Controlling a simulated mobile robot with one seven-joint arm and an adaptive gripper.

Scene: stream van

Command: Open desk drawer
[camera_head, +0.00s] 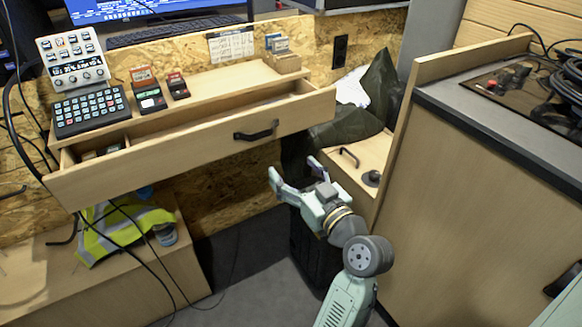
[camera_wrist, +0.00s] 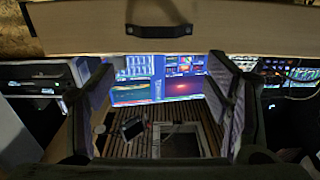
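The wooden desk drawer (camera_head: 185,152) is pulled out from the desk, and part of its inside shows behind the front panel. Its dark bar handle (camera_head: 257,132) is on the right part of the front. My gripper (camera_head: 294,167) is open and empty, below and slightly right of the handle and apart from it. In the wrist view the drawer front (camera_wrist: 230,35) crosses the top, with the handle (camera_wrist: 160,30) near the top middle. The open fingers (camera_wrist: 160,75) stand wide apart below it, with nothing between them.
A keypad (camera_head: 90,110) and small devices stand on the desk top above the drawer. A wooden cabinet (camera_head: 470,210) rises close on the right. A yellow vest (camera_head: 120,228) lies on a low box at left. Dark floor (camera_head: 250,265) is clear below the drawer.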

